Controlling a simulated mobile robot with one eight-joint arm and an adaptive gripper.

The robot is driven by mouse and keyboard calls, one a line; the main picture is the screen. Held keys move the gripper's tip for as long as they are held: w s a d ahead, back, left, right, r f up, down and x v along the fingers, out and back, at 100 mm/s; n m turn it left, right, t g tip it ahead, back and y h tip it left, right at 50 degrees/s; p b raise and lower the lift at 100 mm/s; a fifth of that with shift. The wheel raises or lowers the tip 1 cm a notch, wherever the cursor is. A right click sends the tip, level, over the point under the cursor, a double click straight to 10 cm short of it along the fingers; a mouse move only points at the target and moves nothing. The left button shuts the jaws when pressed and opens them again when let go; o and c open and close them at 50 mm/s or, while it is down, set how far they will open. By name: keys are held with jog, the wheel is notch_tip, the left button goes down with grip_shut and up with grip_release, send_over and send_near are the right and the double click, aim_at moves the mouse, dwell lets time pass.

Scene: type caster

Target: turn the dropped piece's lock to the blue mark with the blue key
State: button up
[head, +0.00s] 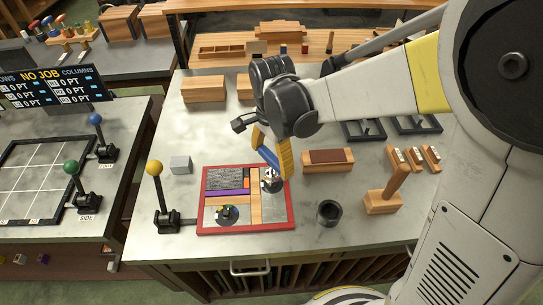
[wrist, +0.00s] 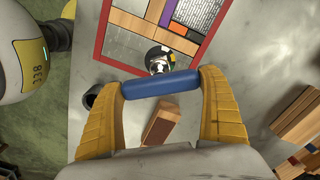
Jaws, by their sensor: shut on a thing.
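My gripper (head: 272,156) has its yellow fingers shut on the blue bar handle of the key (wrist: 162,84); the handle also shows in the head view (head: 267,155). The key is above the right part of a red-framed tray (head: 290,212). Just beyond the handle in the wrist view is a round black-and-white lock (wrist: 158,58) with a yellow patch. A second round lock (head: 227,214) with coloured marks sits at the tray's lower left.
A yellow-knobbed lever (head: 155,169) stands left of the tray. A dark cup (head: 329,212) and a wooden block with an upright post (head: 385,198) are to the right. A wooden box with a dark top (head: 328,159) lies behind the cup.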

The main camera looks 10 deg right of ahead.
jog(key=shift+r+p, duration=2.1)
jog(key=shift+r, duration=0.85)
jog(key=o, duration=0.4)
jog(key=shift+f, duration=0.1)
jog(key=c, duration=0.4)
